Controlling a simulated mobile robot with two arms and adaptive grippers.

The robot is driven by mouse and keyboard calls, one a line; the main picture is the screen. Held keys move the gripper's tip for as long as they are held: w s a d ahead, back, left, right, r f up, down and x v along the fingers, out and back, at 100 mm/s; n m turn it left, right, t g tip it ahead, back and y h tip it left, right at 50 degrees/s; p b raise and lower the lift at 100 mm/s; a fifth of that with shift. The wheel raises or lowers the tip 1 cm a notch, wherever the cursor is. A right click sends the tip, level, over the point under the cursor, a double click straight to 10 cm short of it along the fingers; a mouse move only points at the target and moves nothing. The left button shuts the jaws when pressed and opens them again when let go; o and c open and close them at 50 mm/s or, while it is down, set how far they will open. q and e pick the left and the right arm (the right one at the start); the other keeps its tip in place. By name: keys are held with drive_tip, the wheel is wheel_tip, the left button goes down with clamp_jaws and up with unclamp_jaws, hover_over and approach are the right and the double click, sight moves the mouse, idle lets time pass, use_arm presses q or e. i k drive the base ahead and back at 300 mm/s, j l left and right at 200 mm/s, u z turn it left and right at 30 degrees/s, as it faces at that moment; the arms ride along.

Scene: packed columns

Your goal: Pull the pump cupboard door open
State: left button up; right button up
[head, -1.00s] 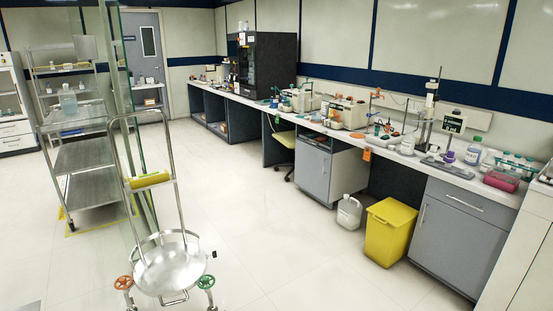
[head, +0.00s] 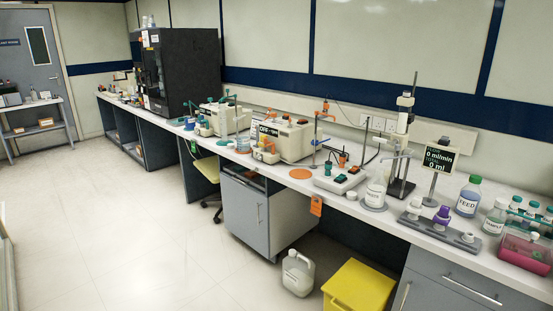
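A grey cupboard door (head: 245,214) with a vertical metal handle (head: 258,213) near its right edge is under the bench. It looks shut. An open slot (head: 244,178) shows above the door, and the cupboard's pale side panel (head: 291,218) faces right. On the bench above stands a cream pump unit (head: 285,140) marked OFF. No label naming the cupboard is readable, so I take it as the pump cupboard from its place below the pump. Neither of my grippers is in view.
A white jug (head: 297,274) and a yellow bin (head: 358,288) stand on the floor right of the cupboard. A chair (head: 207,170) is tucked in to its left. Another grey cupboard (head: 430,294) is at bottom right. The floor (head: 130,235) in front is clear.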

sight(247, 212)
drive_tip(key=i+j+u, duration=0.1)
drive_tip(key=i+u, duration=0.3)
drive_tip(key=i, duration=0.2)
drive_tip(key=i+u, duration=0.35)
drive_tip(key=i, duration=0.25)
drive_tip(key=i+l+u, duration=0.4)
drive_tip(key=i, duration=0.2)
drive_tip(key=j, duration=0.1)
